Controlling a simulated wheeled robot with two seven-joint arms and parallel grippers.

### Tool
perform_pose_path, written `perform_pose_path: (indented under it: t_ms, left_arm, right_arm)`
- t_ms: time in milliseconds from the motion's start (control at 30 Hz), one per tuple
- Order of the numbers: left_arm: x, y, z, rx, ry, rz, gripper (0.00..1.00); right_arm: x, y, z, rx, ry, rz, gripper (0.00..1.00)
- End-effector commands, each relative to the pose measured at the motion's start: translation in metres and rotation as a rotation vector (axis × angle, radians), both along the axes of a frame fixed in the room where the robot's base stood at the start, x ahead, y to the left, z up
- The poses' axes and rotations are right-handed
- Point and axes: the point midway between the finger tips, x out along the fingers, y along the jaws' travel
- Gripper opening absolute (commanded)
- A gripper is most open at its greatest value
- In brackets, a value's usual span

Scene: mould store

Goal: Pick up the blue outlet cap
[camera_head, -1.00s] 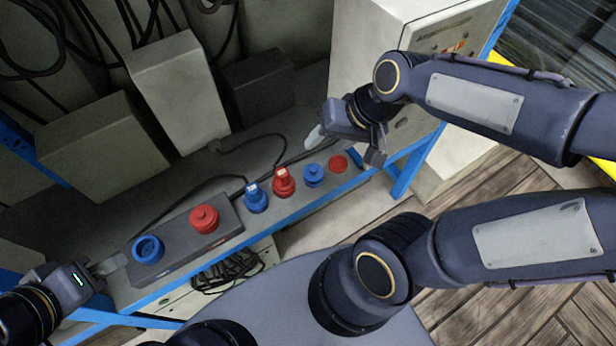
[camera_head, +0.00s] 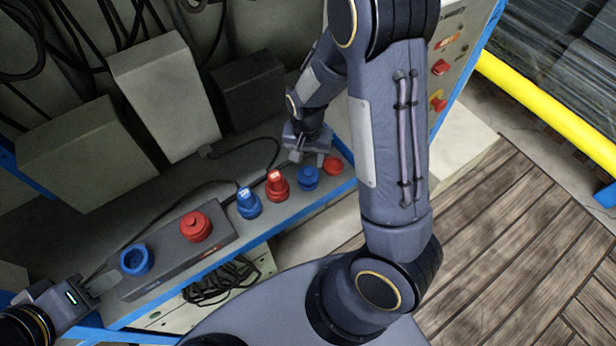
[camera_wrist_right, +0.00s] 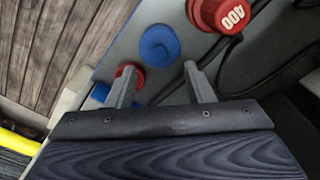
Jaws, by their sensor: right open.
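The blue outlet cap (camera_head: 307,178) is a round blue piece standing on the grey shelf, between a red connector and a low red cap. In the right wrist view the blue cap (camera_wrist_right: 159,45) lies just beyond the fingertips, roughly in line with the gap between them. My right gripper (camera_head: 308,158) is open and empty, fingers pointing down, just behind the blue cap in the head view. The fingers also show in the right wrist view (camera_wrist_right: 158,68), apart from the cap. My left gripper (camera_head: 103,284) is at the lower left beside the grey block; its jaw opening is unclear.
The red connector (camera_head: 277,186) stands left of the cap, the low red cap (camera_head: 333,165) right of it. A blue connector (camera_head: 248,203) stands further left. A grey block (camera_head: 170,262) bears a blue ring (camera_head: 136,260) and a red piece (camera_head: 196,227). A cable (camera_head: 238,150) lies behind.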

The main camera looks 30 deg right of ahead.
Motion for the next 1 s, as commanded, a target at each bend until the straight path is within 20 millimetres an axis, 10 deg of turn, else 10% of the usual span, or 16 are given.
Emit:
perform_pose_path:
  t_ms: [400,700,1000]
  left_arm:
    - [0.000,0.000,-0.007,0.000,0.000,0.000,0.36]
    - [0.000,0.000,-0.007,0.000,0.000,0.000,0.36]
    - [0.000,0.000,-0.007,0.000,0.000,0.000,0.36]
  right_arm:
    - [0.000,-0.002,-0.056,0.002,0.002,0.000,0.47]
    - [0.000,-0.001,-0.059,0.003,0.000,0.002,0.46]
    - [0.000,-0.001,-0.059,0.003,0.000,0.002,0.07]
